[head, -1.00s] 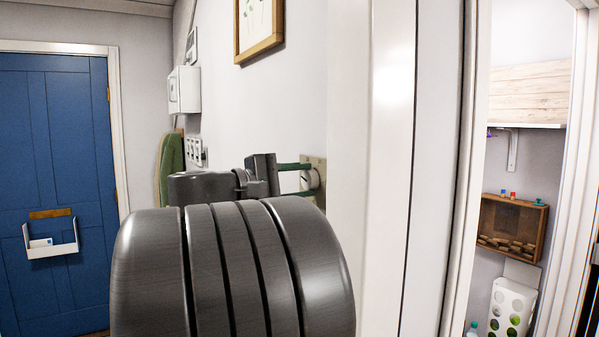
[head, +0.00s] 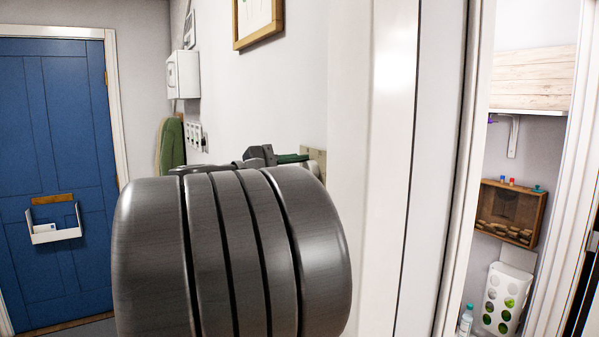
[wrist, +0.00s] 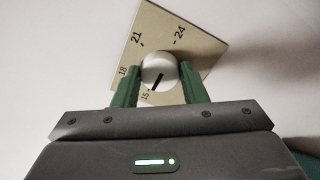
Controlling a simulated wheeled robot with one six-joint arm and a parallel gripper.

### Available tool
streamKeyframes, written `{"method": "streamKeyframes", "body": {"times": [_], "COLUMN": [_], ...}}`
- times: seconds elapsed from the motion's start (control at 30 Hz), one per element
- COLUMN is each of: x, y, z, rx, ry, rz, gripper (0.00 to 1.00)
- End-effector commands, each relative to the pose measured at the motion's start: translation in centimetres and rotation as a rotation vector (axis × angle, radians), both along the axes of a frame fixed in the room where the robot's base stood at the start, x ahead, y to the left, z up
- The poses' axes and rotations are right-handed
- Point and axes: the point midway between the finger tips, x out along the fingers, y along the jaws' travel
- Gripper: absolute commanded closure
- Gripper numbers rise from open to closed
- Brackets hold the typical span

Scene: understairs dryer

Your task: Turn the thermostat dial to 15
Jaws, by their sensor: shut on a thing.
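The thermostat dial (wrist: 160,70) is a round, pale knob with a black pointer line. It sits on a square beige plate (wrist: 200,50) marked 15, 18, 21 and 24, which looks tilted in the wrist view. The pointer runs down and left, toward the 15 mark. My gripper (wrist: 160,80) has its green fingers on either side of the dial, shut on it. In the head view, the plate (head: 318,158) shows at the wall beside my green fingertips (head: 292,158). My own arm hides much of the dial there.
A white door frame (head: 375,150) stands just right of the plate. A framed picture (head: 258,20) hangs above. Farther back are a white wall box (head: 183,74), a row of switches (head: 195,134), a green ironing board (head: 169,145) and a blue door (head: 60,130).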

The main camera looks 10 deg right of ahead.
Motion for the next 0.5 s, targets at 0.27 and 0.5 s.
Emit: {"method": "streamKeyframes", "body": {"times": [0.27, 0.5], "x": [0.01, -0.03], "y": [0.00, 0.12], "z": [-0.02, -0.03], "rx": [0.000, 0.001], "ry": [0.000, -0.001], "rz": [0.000, 0.001], "gripper": [0.40, 0.40]}}
